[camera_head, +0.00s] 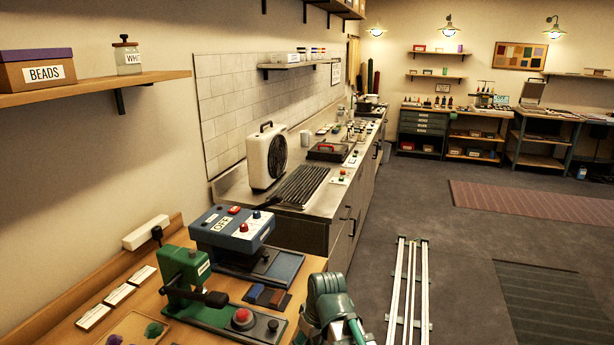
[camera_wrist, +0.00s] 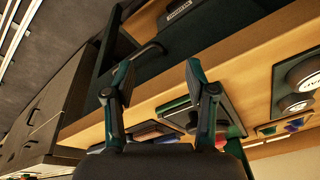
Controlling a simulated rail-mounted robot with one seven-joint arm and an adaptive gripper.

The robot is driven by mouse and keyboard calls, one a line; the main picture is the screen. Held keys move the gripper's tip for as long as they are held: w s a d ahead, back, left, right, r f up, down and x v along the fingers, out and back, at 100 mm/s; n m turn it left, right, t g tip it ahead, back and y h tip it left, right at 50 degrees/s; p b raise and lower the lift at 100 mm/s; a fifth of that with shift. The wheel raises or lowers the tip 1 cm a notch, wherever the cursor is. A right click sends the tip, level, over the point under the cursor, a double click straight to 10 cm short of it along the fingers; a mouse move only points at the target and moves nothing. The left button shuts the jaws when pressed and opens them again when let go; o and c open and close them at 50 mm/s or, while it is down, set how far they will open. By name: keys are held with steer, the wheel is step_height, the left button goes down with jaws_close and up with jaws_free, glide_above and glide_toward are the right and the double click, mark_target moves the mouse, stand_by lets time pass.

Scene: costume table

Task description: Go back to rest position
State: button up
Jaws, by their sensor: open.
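My gripper (camera_wrist: 158,66) shows in the wrist view with its two fingers spread apart and nothing between them. Beyond the fingers lie the front edge of the wooden workbench (camera_wrist: 255,45) and the dark space below it, seen at a slant. My arm (camera_head: 335,308) rises at the bottom middle of the head view, just right of the workbench (camera_head: 300,290). The fingers cannot be made out in the head view.
A green press (camera_head: 185,272) with a red button and a blue machine (camera_head: 232,228) stand on the workbench near my arm. A white fan heater (camera_head: 266,158) stands on the steel counter behind. White floor rails (camera_head: 408,285) lie on the right, with open floor beyond.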

steer(key=s+d+f+m+g+h, duration=0.1)
steer(key=s+d+f, duration=0.25)
steer(key=f, duration=0.45)
steer(key=s+d+f+m+g, duration=0.25)
steer(key=s+f, duration=0.25)
steer(key=f, duration=0.3)
steer(key=s+d+f+g+h, duration=0.1)
steer(key=s+d+f, duration=0.3)
steer(key=f, duration=0.4)
steer(key=s+d+f+m+g, duration=0.2)
steer(key=s+f, duration=0.5)
steer(key=s, duration=0.5)
steer(key=s+d+f+m+g, duration=0.1)
steer(key=s+d+f+m, duration=0.1)
steer(key=s+d+f, duration=0.3)
steer(key=s+f, duration=0.3)
steer(key=s, duration=0.3)
steer(key=shift+s+f+g, duration=0.2)
steer(key=shift+s+g, duration=0.15)
